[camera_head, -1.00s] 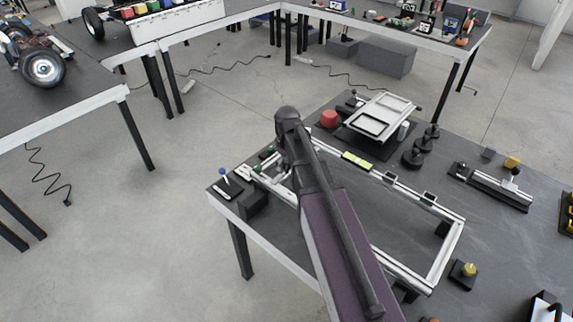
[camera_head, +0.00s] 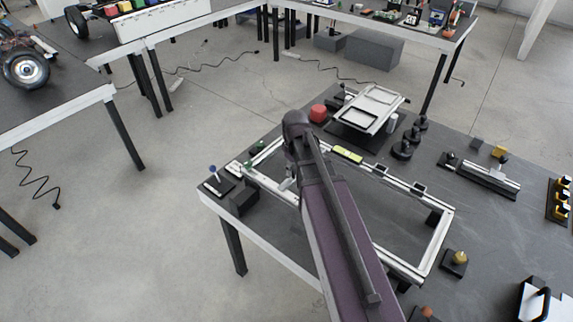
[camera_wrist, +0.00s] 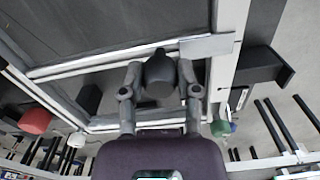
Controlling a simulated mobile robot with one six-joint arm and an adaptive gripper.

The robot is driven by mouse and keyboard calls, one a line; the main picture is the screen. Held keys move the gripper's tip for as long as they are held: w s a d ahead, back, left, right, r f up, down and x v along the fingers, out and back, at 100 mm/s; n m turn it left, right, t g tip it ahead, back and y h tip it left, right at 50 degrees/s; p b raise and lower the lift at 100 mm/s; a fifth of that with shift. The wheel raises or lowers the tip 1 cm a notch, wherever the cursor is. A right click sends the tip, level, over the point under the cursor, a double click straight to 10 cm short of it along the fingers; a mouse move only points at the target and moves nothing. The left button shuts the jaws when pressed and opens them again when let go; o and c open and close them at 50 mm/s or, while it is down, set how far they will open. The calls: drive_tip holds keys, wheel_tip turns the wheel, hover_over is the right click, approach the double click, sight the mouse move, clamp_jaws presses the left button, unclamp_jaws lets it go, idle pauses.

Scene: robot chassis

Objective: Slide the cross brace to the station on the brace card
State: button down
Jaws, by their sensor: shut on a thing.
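A silver rectangular frame (camera_head: 444,240) lies on the dark table, partly behind my arm. In the wrist view, the cross brace (camera_wrist: 105,63) spans the frame between its long rails. My gripper (camera_wrist: 158,78) is shut on a dark rounded knob at the brace, with one finger on each side of it. In the head view, my arm hides the fingers and most of the brace. A yellow-green strip (camera_head: 347,154) lies on the far rail; I cannot tell whether it is the brace card. No lettering is readable.
A silver tray (camera_head: 371,108), a red cylinder (camera_head: 318,113) and black round pieces (camera_head: 402,149) stand beyond the far rail. The table right of the frame has bare space.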

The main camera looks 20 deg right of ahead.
drive_tip(key=shift+c, duration=1.6)
unclamp_jaws()
drive_tip(key=shift+w+a, duration=0.1)
drive_tip(key=shift+w, duration=0.05)
